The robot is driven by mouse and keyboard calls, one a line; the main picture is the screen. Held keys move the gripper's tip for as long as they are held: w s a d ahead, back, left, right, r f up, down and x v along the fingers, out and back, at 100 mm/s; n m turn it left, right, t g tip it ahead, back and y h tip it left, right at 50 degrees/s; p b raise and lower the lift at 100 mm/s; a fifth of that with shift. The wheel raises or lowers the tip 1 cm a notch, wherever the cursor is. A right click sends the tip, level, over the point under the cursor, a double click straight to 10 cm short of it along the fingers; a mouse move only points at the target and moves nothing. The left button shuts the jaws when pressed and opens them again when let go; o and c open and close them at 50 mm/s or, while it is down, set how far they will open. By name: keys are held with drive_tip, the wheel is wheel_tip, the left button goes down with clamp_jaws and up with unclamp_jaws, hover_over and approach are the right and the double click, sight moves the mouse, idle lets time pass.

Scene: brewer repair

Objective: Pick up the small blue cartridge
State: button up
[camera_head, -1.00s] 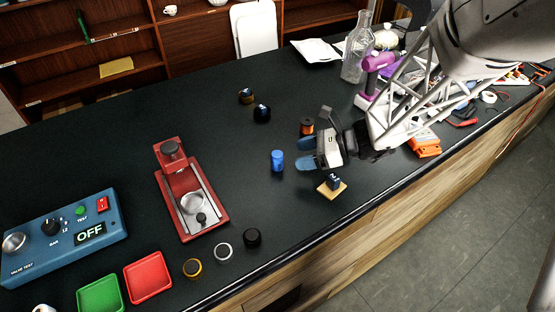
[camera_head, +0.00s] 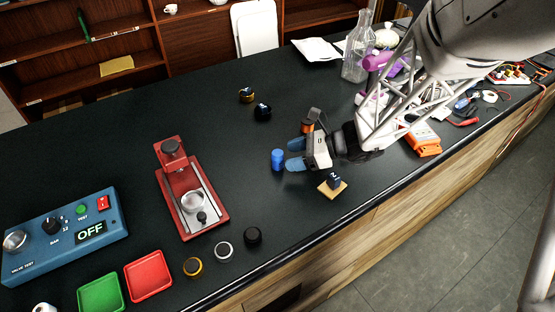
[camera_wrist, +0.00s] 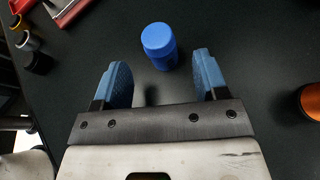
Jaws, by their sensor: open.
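The small blue cartridge (camera_head: 277,160) stands upright on the dark worktop, right of the red press. My gripper (camera_head: 290,154) is open, with blue fingers pointing left toward the cartridge from its right side. In the wrist view the cartridge (camera_wrist: 160,46) is just ahead of my open gripper (camera_wrist: 158,78), roughly midway between the two fingers. Its near end reaches about level with the fingertips, and there are gaps on both sides. Nothing is held.
A copper-coloured spool (camera_head: 308,125) stands behind my gripper. A dark block on a wooden tile (camera_head: 341,191) lies close in front. A red press (camera_head: 190,190) and a blue tester marked OFF (camera_head: 65,235) are at left. The worktop between cartridge and press is clear.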

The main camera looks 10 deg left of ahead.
sight(277, 158)
drive_tip(key=shift+x, duration=2.5)
drive_tip(key=shift+r, duration=0.1)
drive_tip(key=c, duration=1)
